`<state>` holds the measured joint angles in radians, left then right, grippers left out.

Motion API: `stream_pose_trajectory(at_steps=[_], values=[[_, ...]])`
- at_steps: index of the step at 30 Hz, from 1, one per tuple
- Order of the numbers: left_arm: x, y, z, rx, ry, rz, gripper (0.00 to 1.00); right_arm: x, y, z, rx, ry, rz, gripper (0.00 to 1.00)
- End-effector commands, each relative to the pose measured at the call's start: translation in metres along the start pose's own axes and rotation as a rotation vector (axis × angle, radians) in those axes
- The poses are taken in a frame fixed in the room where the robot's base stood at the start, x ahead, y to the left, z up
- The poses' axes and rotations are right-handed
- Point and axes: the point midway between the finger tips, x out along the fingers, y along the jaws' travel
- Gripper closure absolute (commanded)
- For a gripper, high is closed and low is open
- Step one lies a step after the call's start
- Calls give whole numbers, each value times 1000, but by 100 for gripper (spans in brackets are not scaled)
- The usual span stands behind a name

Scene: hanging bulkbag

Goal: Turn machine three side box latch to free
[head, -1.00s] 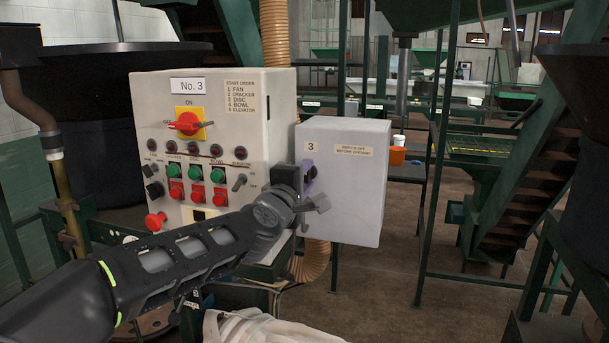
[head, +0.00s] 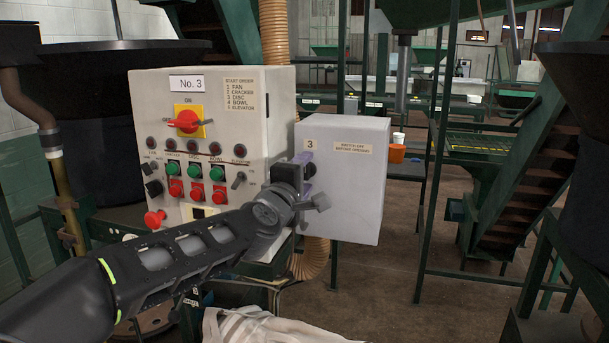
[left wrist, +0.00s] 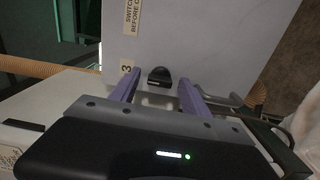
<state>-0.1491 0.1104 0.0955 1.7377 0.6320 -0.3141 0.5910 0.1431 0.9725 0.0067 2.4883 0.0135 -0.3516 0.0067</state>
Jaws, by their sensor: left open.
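The machine three side box (head: 350,200) is a grey box marked 3, to the right of the No. 3 control panel (head: 215,100). In the left wrist view the box face (left wrist: 200,40) carries a small black latch (left wrist: 159,75). My left gripper (head: 307,172) is at the box's left part, and its body hides the latch in the head view. In the left wrist view its two purple fingers (left wrist: 157,88) are apart, one on each side of the latch, with gaps showing. Whether a fingertip touches the box is unclear. My right gripper is not in view.
The panel has a red rotary switch (head: 187,121), several buttons and a red mushroom knob (head: 155,219) near my left arm. A ribbed hose (head: 312,260) runs below the box. White fabric (head: 270,328) lies at the bottom. Floor right of the box is open.

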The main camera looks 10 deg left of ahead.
Motion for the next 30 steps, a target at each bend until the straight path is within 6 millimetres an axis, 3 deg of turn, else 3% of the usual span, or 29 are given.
stream_pose_trajectory(at_steps=[5,18,30], values=[[-9,0,0,-1,0,1,45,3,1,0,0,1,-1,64],[-73,0,0,1,0,1,45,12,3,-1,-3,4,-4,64],[-78,0,0,2,0,0,45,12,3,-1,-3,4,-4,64]])
